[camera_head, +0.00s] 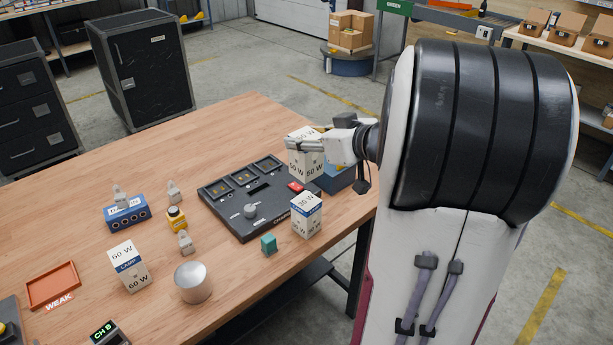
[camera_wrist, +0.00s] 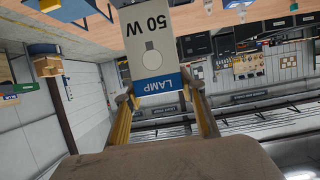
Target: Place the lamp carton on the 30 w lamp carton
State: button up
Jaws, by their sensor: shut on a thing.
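A white lamp carton marked 50 W (camera_head: 307,168) is between the fingers of my gripper (camera_head: 306,145). In the wrist view the same carton (camera_wrist: 153,50) shows its blue LAMP band, a bulb picture and upside-down lettering. My gripper is shut on it. The carton appears beyond the far right end of the black charger-like panel; I cannot tell its height above the table. The 30 W lamp carton (camera_head: 307,216), white with a blue band, stands upright on the table, nearer the camera than the held carton. Its top is clear.
A black panel (camera_head: 236,222) with a knob lies left of the 30 W carton. A teal block (camera_head: 269,244), a metal cylinder (camera_head: 193,282) and a 60 W carton (camera_head: 128,267) stand nearer. A blue box (camera_head: 338,180) sits by the held carton. An orange tray (camera_head: 53,287) lies far left.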

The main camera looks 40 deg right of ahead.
aim_at(315, 169)
jog(key=shift+f, duration=2.3)
jog(key=shift+f, duration=0.1)
jog(key=shift+f, duration=1.75)
jog(key=shift+f, duration=0.15)
jog(key=o, duration=1.1)
jog(key=shift+o, duration=0.2)
jog(key=shift+s+r, duration=0.15)
jog(key=shift+r, duration=0.05)
jog(key=v, duration=1.1)
jog(key=shift+s+r, duration=0.2)
jog(key=shift+s, duration=0.1)
